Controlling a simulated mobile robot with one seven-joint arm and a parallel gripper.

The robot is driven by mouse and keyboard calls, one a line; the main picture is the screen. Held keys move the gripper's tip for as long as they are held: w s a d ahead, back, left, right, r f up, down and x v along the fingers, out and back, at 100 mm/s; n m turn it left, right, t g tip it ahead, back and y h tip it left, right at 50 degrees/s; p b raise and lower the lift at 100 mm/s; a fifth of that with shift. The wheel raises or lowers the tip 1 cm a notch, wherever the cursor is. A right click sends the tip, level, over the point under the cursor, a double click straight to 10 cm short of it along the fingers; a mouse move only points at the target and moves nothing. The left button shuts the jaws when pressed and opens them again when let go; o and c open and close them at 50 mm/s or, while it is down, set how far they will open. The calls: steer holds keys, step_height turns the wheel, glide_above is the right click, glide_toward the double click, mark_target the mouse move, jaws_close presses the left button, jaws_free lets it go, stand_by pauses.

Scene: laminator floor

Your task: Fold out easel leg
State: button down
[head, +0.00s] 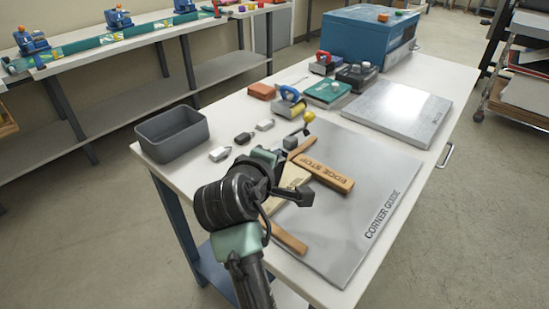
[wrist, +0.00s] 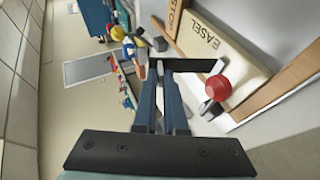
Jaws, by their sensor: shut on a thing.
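The wooden easel lies on the silver corner guide plate (head: 365,190). Its pale panel (head: 287,190), partly covered by my arm in the head view, shows the word EASEL in the wrist view (wrist: 215,45). Wooden strips run along it, one (head: 289,238) at the front.
A wooden edge stop (head: 327,175) lies across the plate beside the easel. A grey bin (head: 173,133) and small blocks (head: 243,138) stand to the left. A yellow-knobbed tool (head: 308,118), a silver slab (head: 398,108) and the blue machine (head: 366,42) are further back.

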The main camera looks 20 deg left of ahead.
steer(key=shift+s+a+f, duration=0.1)
steer(key=shift+s+f, duration=0.05)
steer(key=shift+f, duration=0.1)
steer(key=c, duration=1.1)
jaws_free()
steer(key=shift+o, duration=0.5)
steer(key=shift+r, duration=0.1)
steer(key=p+v, duration=0.1)
steer(key=v, duration=1.2)
steer(key=shift+a, duration=0.1)
